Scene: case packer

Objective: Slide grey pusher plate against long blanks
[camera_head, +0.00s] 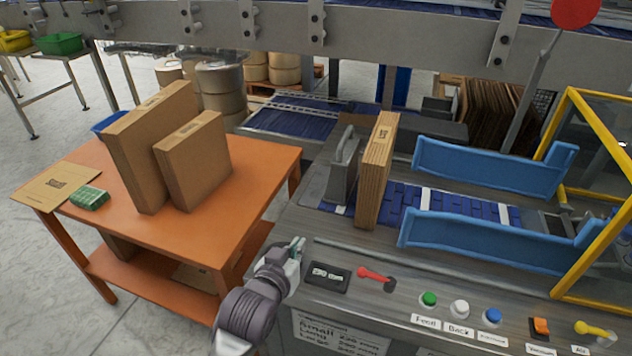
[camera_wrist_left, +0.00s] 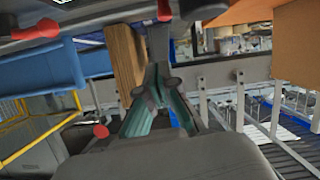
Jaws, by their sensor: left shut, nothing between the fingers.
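The grey pusher plate (camera_head: 343,166) stands upright on the machine bed, just left of the long blanks. The long blanks (camera_head: 376,172) are a tall, upright brown cardboard stack on the blue belt; a narrow gap seems to show between plate and stack at the top. My left gripper (camera_head: 297,246) is shut and empty, in front of the plate near the front edge of the machine. In the left wrist view the gripper's fingers (camera_wrist_left: 160,100) show close up, with the brown blanks (camera_wrist_left: 123,58) beyond them. My right gripper is in neither view.
Blue side guides (camera_head: 490,237) flank the belt on the right. A red lever (camera_head: 375,277) and several buttons line the front panel. An orange table (camera_head: 240,180) at the left holds two cardboard stacks (camera_head: 195,160). A yellow frame (camera_head: 577,200) closes the right side.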

